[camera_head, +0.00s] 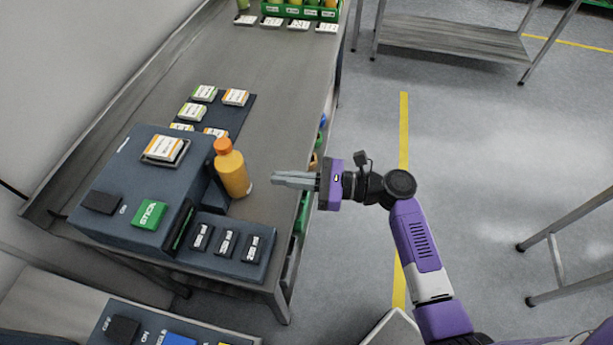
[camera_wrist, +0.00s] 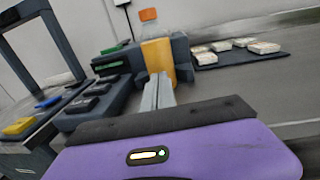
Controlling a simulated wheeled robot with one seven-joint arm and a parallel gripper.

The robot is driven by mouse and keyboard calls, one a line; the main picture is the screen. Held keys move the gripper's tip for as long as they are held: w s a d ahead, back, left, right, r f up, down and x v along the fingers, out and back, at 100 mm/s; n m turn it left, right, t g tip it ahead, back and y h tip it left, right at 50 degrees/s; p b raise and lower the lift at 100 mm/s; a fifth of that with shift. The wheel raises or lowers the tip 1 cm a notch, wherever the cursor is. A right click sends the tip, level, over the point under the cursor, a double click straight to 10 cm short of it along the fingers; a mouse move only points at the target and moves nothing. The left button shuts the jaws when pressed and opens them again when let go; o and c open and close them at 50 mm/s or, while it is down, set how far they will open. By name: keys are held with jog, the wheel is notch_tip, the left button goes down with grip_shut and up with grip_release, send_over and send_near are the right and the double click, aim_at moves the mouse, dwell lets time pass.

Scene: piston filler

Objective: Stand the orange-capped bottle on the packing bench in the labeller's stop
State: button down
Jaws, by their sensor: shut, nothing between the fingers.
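The orange-capped bottle (camera_head: 233,173), filled yellow-orange, stands upright on the packing bench (camera_head: 262,97), close against the right side of the dark blue-grey labeller (camera_head: 157,187). In the wrist view, the bottle (camera_wrist: 157,60) has dark upright blocks (camera_wrist: 181,57) of the stop on both sides of it. I cannot tell whether it touches them. My gripper (camera_head: 276,180) is shut and empty, just right of the bottle and apart from it in the head view. In the wrist view, my gripper's fingers (camera_wrist: 158,90) point at the bottle's lower part and hide its base.
A green STICK button (camera_head: 149,214) is on the labeller, and a block of dark keys (camera_head: 226,248) sits in front. Label stacks (camera_head: 192,112) lie on a dark mat behind. A green crate (camera_head: 300,10) of bottles stands at the far end. The bench's middle is clear.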

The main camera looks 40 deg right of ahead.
aim_at(247, 175)
jog(key=shift+p+x, duration=0.3)
jog(key=shift+x, duration=2.45)
jog(key=shift+p+x, duration=0.55)
jog(key=shift+x, duration=0.25)
jog(key=shift+s+d, duration=0.1)
